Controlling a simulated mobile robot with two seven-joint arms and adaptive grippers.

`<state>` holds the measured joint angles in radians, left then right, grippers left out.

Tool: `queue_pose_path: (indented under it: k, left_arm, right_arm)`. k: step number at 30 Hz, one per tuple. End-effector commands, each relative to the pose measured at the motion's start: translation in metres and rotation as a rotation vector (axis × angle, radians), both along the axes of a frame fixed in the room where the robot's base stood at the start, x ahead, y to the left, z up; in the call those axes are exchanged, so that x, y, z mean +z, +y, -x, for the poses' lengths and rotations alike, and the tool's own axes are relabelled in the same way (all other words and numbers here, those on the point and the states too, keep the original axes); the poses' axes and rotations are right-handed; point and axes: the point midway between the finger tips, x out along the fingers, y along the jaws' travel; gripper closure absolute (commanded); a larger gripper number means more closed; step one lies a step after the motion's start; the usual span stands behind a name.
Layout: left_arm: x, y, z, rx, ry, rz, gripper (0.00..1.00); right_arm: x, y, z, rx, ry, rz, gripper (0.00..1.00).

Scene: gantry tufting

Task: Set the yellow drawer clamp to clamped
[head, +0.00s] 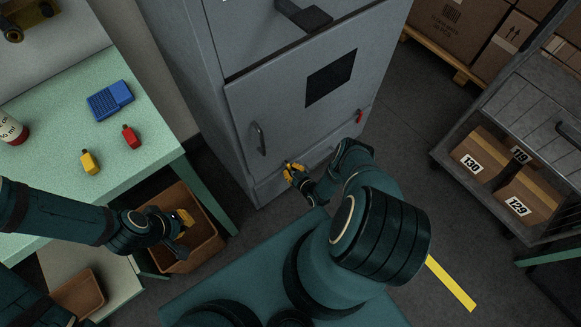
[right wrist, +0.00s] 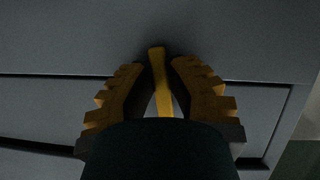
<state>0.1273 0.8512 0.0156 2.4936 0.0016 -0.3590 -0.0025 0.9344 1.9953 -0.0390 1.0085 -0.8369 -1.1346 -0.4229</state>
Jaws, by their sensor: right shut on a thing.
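The yellow drawer clamp (right wrist: 158,75) shows as a slim yellow lever between my right gripper's fingers in the right wrist view. It stands against the grey cabinet front, and its lower part is hidden by the gripper. My right gripper (head: 292,170) is low at the cabinet's front, near the seam above the bottom drawer (head: 275,187). It is shut on the clamp lever, with a ridged yellow finger on each side. In the head view the fingers cover most of the clamp. My left gripper (head: 182,232) is open and empty above a brown bin, away from the cabinet.
The cabinet door (head: 285,105) above has a dark handle and a red lever (head: 360,116). A green table (head: 60,130) at left holds a blue box, a red item and a yellow item. The brown bin (head: 205,215) is below its edge. A grey cart (head: 480,120) stands at right.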

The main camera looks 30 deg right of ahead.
Motion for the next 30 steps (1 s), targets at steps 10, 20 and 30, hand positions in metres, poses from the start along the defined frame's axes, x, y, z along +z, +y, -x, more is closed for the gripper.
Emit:
queue_pose_path:
  k: [10, 20, 30]
  left_arm:
    - [-0.0004, 0.0001, -0.0001, 0.000, 0.000, 0.000, 1.00]
    - [-0.0003, 0.0001, -0.0001, 0.000, -0.001, 0.000, 1.00]
    - [-0.0003, 0.0000, -0.0002, 0.000, -0.001, 0.000, 1.00]
  right_arm:
    - [0.0004, 0.0062, -0.0014, 0.002, 0.009, -0.153, 1.00]
    - [0.0003, 0.0076, -0.0014, 0.001, 0.011, -0.184, 1.00]
    - [0.0003, 0.0078, -0.0011, 0.001, 0.011, -0.183, 0.54]
